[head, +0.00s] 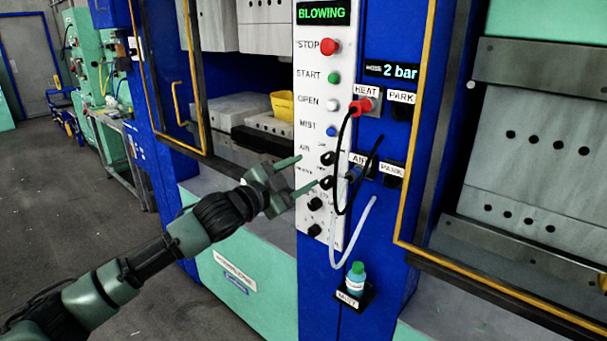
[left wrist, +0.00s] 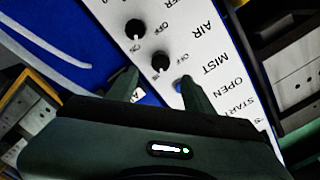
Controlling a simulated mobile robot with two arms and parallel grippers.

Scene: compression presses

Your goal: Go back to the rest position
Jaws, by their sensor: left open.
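My left gripper (head: 305,176) is open and empty in the head view, its two fingers pointing right at the white control panel (head: 309,95). It is close to the AIR knobs; I cannot tell whether it touches the panel. My right gripper is not in view.
The screen (head: 323,13) reads BLOWING. A red HEAT plug (head: 362,106) with a black cable, a pale hose (head: 347,245) and a green-capped bottle (head: 355,278) are on the blue post. Press openings with yellow-edged frames flank it. Open floor (head: 75,190) lies at the left.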

